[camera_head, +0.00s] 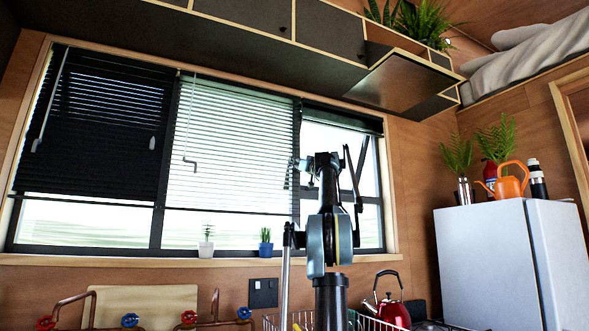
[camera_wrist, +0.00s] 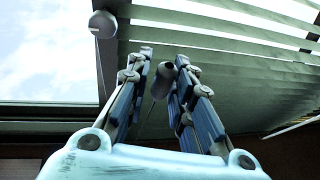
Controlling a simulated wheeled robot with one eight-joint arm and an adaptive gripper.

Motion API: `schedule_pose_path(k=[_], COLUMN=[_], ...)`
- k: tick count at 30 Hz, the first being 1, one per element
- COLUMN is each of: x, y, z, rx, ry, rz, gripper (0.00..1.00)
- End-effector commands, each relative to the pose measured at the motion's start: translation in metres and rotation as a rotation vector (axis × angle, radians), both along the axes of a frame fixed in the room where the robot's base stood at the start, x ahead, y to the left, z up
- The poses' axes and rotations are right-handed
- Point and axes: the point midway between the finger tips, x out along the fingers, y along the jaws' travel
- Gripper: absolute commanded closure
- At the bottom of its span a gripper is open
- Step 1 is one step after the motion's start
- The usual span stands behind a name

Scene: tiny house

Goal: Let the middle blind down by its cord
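The middle blind (camera_head: 232,140) has pale slats and hangs partway down its window, with bare glass below it. A thin cord with a grey end (camera_head: 189,160) hangs at its left side. My gripper (camera_head: 303,168) is raised in front of the blind's lower right part. In the wrist view my gripper (camera_wrist: 164,62) points up at the slats (camera_wrist: 225,70). A grey cord end (camera_wrist: 162,78) shows between its two fingers, with narrow gaps at both sides. The fingers look apart; I see no clear contact. A second grey knob (camera_wrist: 102,24) hangs left of the fingers.
A dark blind (camera_head: 95,120) covers most of the left window; the right blind (camera_head: 342,119) is raised. Two small potted plants (camera_head: 206,243) (camera_head: 266,243) stand on the sill. A red kettle (camera_head: 388,305) and a wire rack are below. Cabinets (camera_head: 330,35) hang above.

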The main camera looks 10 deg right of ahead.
Motion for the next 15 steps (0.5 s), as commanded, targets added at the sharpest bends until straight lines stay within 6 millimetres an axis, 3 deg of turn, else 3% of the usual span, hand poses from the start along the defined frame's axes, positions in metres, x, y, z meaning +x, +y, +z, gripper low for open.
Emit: schedule_pose_path(k=[15], x=[-0.0059], y=[-0.0020], z=[-0.0021], rx=[0.000], ry=[-0.001], rz=[0.001], gripper=[0.66])
